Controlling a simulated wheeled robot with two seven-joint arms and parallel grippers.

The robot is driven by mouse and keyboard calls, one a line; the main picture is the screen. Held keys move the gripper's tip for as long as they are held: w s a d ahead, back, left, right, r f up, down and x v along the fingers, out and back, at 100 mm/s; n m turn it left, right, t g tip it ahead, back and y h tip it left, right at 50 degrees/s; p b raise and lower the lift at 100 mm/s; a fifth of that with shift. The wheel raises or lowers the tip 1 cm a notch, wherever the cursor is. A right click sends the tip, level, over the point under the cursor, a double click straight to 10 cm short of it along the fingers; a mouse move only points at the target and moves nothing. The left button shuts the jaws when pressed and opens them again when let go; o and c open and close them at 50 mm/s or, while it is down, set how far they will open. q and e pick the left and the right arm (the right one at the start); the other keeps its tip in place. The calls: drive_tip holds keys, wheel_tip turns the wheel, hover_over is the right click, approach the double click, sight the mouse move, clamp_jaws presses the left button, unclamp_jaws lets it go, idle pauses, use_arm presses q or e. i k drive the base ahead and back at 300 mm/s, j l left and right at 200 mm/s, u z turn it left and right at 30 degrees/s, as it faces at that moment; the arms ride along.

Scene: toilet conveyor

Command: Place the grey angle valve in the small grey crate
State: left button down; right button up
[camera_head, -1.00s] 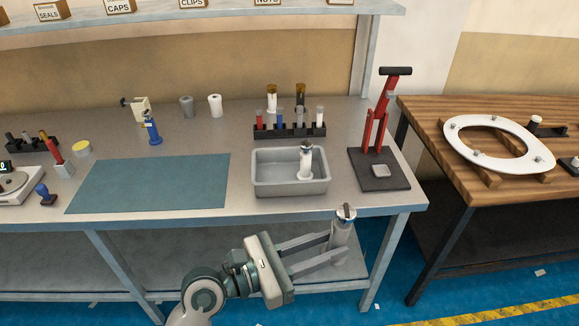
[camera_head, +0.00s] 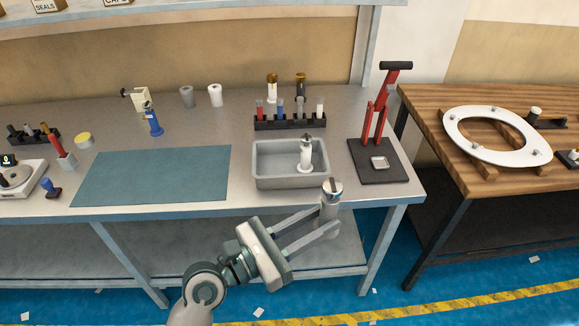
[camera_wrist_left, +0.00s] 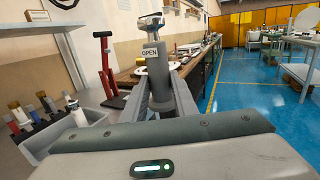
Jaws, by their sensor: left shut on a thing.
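My left gripper (camera_head: 318,225) is shut on the grey angle valve (camera_head: 330,215), a grey cylinder with a metal top. It holds the valve upright in front of the bench's front edge, just right of and nearer than the small grey crate (camera_head: 290,183). The crate (camera_wrist_left: 42,150) shows there at the lower left. A white valve-like piece (camera_head: 306,155) stands inside the crate, with bare floor to its left. My right gripper is not in view.
A black rack (camera_head: 290,123) with several coloured pieces stands behind the crate. A red lever press (camera_head: 374,125) on a dark base stands to its right. A blue-green mat (camera_head: 150,175) lies clear to the left. A wooden table (camera_head: 430,125) holds a white toilet seat (camera_head: 497,150).

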sight(275, 168)
drive_tip(key=i, duration=0.95)
